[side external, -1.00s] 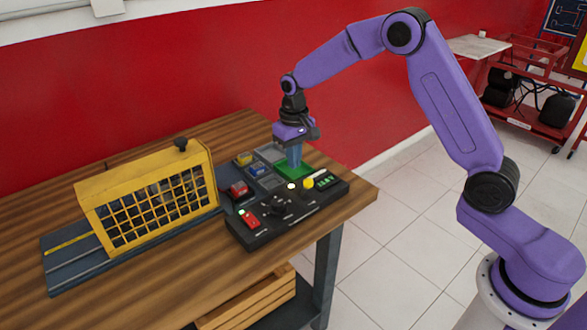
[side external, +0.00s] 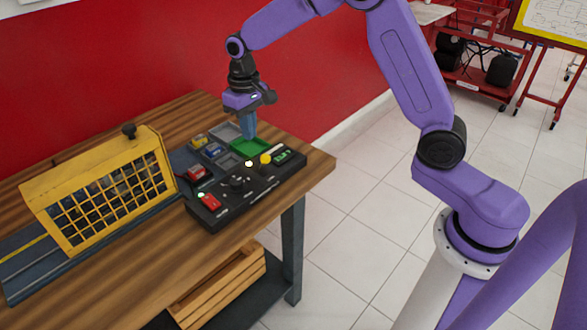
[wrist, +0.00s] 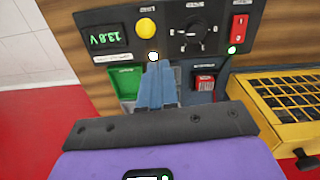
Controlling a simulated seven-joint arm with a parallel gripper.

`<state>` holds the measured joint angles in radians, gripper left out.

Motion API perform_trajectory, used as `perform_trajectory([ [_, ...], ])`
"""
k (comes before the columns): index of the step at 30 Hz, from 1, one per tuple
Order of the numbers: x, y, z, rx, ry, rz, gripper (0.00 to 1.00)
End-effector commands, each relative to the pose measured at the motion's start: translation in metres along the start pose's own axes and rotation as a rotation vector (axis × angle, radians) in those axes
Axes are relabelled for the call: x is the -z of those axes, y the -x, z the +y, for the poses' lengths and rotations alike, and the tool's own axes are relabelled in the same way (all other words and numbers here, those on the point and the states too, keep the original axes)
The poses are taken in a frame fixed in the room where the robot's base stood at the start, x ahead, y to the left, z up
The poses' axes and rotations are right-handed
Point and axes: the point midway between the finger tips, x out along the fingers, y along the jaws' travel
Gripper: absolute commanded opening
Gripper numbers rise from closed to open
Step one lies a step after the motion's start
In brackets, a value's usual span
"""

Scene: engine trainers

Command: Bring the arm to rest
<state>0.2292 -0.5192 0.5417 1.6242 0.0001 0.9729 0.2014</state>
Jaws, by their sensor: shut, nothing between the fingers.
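My gripper (side external: 248,136) points down over the far right part of the workbench, with its blue fingers together and nothing between them. Its tips are at or just above the green tray (side external: 252,147); I cannot tell whether they touch. In the wrist view my gripper (wrist: 155,70) shows its fingers side by side next to the green tray (wrist: 124,82). My purple arm is bent, reaching over the bench from the right.
A black control panel (side external: 238,199) with a knob, a red switch and a yellow button lies close in front of the gripper. A yellow caged box (side external: 100,190) stands at left. Small blocks, including a red one (side external: 196,173), sit in grey compartments.

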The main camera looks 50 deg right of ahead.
Motion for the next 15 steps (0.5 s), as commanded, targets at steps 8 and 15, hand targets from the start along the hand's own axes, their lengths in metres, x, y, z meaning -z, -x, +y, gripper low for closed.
perform_trajectory([
  [8, -0.081, 0.030, -0.036, 0.003, 0.244, 0.009, 0.00],
  [15, -0.159, 0.045, -0.048, 0.006, 0.455, 0.013, 0.00],
])
